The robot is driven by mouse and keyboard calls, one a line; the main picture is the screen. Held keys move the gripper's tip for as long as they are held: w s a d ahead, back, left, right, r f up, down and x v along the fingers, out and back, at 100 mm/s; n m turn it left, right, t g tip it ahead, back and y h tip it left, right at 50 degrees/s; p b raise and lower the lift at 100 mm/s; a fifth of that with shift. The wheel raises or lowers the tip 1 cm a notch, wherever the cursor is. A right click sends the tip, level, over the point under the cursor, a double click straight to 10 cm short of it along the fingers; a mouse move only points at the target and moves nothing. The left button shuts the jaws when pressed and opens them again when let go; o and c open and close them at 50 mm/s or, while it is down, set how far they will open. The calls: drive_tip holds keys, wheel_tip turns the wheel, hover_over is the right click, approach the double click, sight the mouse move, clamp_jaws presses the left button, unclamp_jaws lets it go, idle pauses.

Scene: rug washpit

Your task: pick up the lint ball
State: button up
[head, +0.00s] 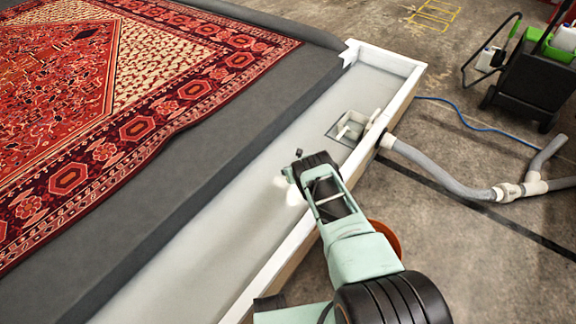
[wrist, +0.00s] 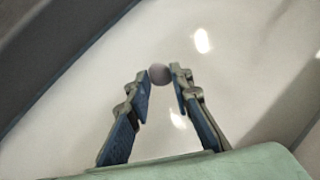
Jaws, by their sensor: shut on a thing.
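The lint ball (wrist: 159,74) is a small, round, grey ball in the wrist view. It sits between the tips of my gripper (wrist: 161,76), whose two blue-padded fingers are shut on it. The pale floor of the trough lies behind the ball; I cannot tell whether the ball touches it. In the head view my gripper (head: 290,168) is over the trough, near its right wall, and the ball cannot be made out there.
The pale trough (head: 225,230) has a raised white wall (head: 290,240) on its right. A square drain recess (head: 352,128) lies beyond my gripper. A red patterned rug (head: 75,100) lies at left. Grey pipes (head: 440,178), an orange bucket (head: 385,236) and a cart (head: 535,80) stand at right.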

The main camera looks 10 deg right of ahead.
drive_tip(key=s+r+p, duration=0.5)
drive_tip(key=s, duration=0.4)
drive_tip(key=shift+s+p, duration=0.3)
drive_tip(key=shift+s, duration=0.05)
